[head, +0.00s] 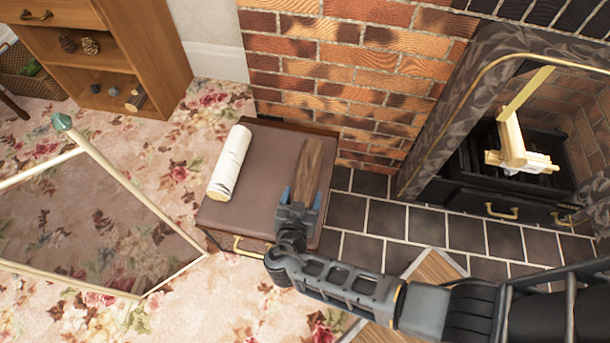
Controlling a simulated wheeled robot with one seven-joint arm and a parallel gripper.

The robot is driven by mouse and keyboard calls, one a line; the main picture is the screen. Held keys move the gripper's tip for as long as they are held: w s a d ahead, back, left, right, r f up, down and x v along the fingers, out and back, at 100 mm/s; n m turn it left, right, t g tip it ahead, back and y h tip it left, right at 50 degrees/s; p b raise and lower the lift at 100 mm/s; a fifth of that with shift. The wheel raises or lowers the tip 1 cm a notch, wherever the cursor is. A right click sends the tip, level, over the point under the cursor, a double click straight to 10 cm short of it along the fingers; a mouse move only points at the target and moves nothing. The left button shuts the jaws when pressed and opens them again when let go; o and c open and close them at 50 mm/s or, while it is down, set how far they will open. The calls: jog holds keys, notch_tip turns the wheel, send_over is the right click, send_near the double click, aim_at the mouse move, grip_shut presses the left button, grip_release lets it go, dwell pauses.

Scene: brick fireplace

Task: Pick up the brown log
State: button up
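The brown log (309,168) lies on the right part of a brown cushioned stool top (262,182), in the middle of the head view. It lies roughly front to back. My gripper (301,197) is at the log's near end. Its two blue-grey fingertips are spread apart, one on each side of that end as seen from here. The gripper body hides the nearest part of the log. I cannot tell whether the fingers touch the log or stand a little above or apart from it.
A pale birch-like log (230,162) lies on the stool's left part. A brick wall (330,75) stands close behind. At right is a fireplace with a black grate (530,180). A gold-framed screen (105,215) stands at left. A wooden cabinet (150,45) is at back left.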

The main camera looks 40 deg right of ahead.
jog(key=c, duration=0.9)
jog(key=shift+r, duration=0.1)
